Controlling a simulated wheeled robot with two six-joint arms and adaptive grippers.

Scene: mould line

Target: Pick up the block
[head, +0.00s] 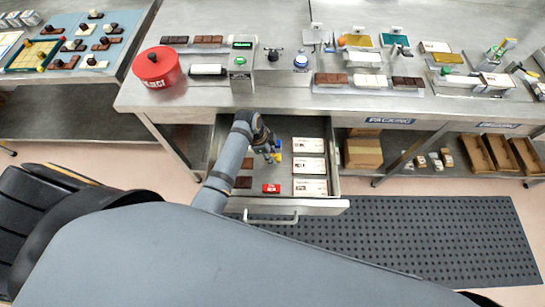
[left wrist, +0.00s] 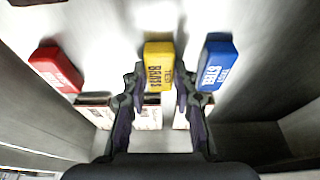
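In the left wrist view a yellow block (left wrist: 159,62) lettered "TEST BRASS" lies between a red block (left wrist: 55,68) on the left and a blue block (left wrist: 216,62) lettered "TEST STEEL" on the right. My left gripper (left wrist: 160,82) is open, with one finger on each side of the yellow block's near part; I cannot tell whether they touch it. In the head view my left gripper (head: 268,148) reaches into the open drawer (head: 300,207), by the yellow block (head: 278,156). The red block (head: 271,188) lies nearer the drawer front. My right gripper is not in view.
White labelled boxes (head: 309,166) stand along the drawer's right side, and dark brown pieces (head: 243,182) lie on its left. The steel worktop (head: 220,100) above carries a red round tin (head: 156,68) and chocolate bars. Drawer walls enclose the gripper.

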